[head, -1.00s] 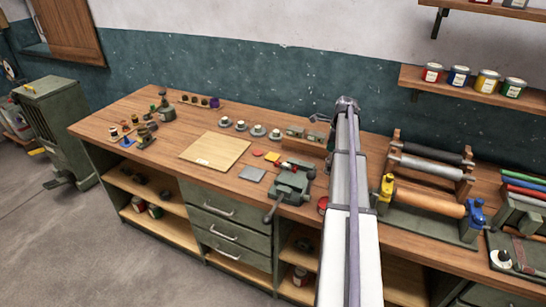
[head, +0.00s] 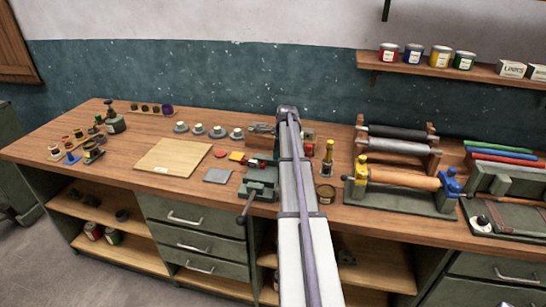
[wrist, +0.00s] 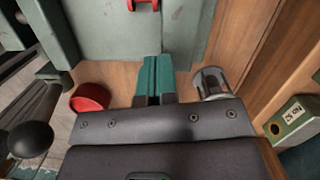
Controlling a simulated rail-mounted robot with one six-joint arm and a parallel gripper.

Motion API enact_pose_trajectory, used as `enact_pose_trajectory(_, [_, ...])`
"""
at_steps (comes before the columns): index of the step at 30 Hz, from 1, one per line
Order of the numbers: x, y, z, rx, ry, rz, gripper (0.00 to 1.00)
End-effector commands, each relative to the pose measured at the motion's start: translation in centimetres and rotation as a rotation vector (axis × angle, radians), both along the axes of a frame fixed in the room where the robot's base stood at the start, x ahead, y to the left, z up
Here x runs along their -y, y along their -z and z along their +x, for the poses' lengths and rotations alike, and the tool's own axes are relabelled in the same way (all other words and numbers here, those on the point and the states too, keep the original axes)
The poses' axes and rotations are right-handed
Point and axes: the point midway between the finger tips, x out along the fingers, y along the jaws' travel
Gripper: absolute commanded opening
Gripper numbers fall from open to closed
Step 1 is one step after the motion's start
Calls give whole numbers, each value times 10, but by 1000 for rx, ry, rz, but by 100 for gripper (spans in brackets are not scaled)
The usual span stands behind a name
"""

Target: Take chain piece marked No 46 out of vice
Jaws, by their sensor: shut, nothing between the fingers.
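My gripper (wrist: 153,80) shows in the wrist view with its two teal fingertips together and nothing between them. The green vice (wrist: 110,35) fills the upper left of that view, just beyond the fingertips. A small red piece with a hole (wrist: 144,4) shows at the top edge, at the vice; it may be the chain piece, but I read no number on it. In the head view the vice (head: 260,180) stands at the front of the bench, left of my arm.
A red round part (wrist: 90,97) lies left of my fingertips and a silver cylinder (wrist: 212,83) stands to their right. A labelled green block (wrist: 291,118) is further right. A pale board (head: 172,157) lies left of the vice.

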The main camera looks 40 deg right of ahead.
Motion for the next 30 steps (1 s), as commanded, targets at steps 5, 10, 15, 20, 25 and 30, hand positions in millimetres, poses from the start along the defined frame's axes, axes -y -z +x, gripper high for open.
enact_pose_trajectory(5, [-27,0,29,0,-3,0,0])
enact_pose_trajectory(10, [-53,0,56,0,-3,0,0])
enact_pose_trajectory(15, [-67,11,71,0,0,0,0])
enact_pose_trajectory(20, [-66,18,70,0,0,0,0])
enact_pose_trajectory(25, [-67,17,69,-4,0,1,0])
enact_pose_trajectory(30, [-64,18,65,-4,0,2,0])
